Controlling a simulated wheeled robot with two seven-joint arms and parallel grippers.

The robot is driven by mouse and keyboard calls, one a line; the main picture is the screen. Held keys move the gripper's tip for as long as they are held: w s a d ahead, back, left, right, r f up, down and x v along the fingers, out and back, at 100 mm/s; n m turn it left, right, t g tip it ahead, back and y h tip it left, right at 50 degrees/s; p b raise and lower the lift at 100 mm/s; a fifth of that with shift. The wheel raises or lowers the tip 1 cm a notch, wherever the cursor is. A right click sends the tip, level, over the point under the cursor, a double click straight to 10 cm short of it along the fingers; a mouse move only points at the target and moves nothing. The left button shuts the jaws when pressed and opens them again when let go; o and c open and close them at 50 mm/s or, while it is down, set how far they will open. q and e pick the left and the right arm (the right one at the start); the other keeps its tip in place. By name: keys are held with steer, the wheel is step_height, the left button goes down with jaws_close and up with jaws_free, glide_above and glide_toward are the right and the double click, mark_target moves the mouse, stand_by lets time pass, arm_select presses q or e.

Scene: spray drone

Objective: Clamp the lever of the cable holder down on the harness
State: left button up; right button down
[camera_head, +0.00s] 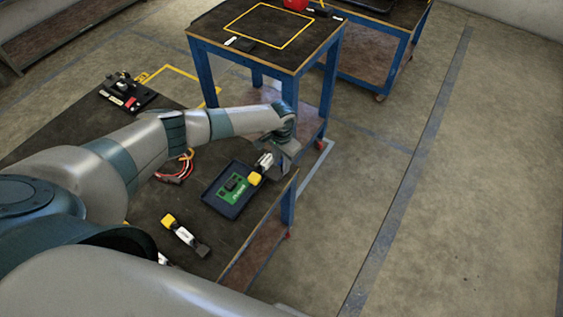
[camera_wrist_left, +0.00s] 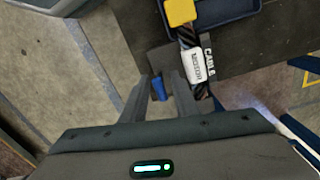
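My left gripper (camera_head: 290,157) is over the right edge of the near table, beside the harness. In the left wrist view its two fingers (camera_wrist_left: 160,84) stand apart. A small blue piece, apparently the lever (camera_wrist_left: 159,90), lies between them; contact is not clear. A dark block (camera_wrist_left: 160,55), perhaps the cable holder's body, shows just beyond the fingertips. The cable harness (camera_wrist_left: 198,66) has a white label and a yellow connector (camera_wrist_left: 180,11); it passes beside the right finger. In the head view the harness's yellow end (camera_head: 254,178) lies at the tray. My right gripper is not in view.
A dark blue tray (camera_head: 208,196) holds a green board (camera_head: 234,188). A second yellow-ended piece (camera_head: 183,234) lies nearer on the near table (camera_head: 150,207). A blue-legged table (camera_head: 222,20) stands beyond; open floor is at right.

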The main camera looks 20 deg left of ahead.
arm_select(q)
steer(key=shift+c, duration=0.3)
